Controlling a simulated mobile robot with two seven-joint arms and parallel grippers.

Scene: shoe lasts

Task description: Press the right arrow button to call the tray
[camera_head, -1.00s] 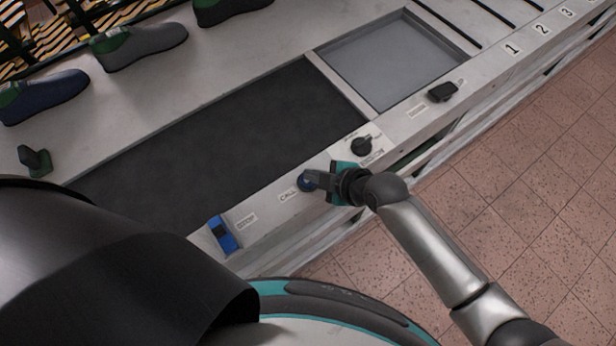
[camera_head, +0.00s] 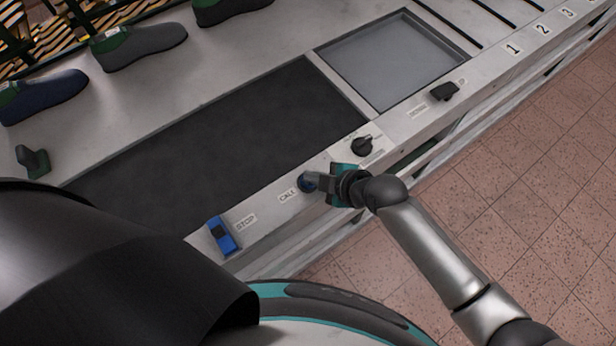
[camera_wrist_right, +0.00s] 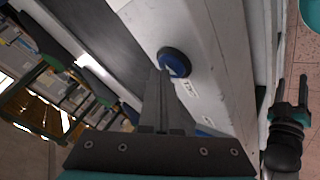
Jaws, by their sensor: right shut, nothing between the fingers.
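The call button (camera_head: 305,184) is a round blue button beside a label reading CALL, on the front rail of the bench. In the right wrist view the button (camera_wrist_right: 174,62) shows a white arrow-like mark on its face. My right gripper (camera_head: 316,180) is shut and empty, with its fingertips at the button in the head view. In the right wrist view the shut fingertips (camera_wrist_right: 160,76) lie right beside the button's lower edge; I cannot tell whether they touch it. The grey tray (camera_head: 395,60) lies at the back right.
A blue switch (camera_head: 223,235) labelled STOP sits left of the button. A black knob (camera_head: 362,146) and a black handle (camera_head: 444,91) sit to the right. A dark belt (camera_head: 220,150) lies behind, bare. Shoe lasts (camera_head: 138,45) stand at the back left.

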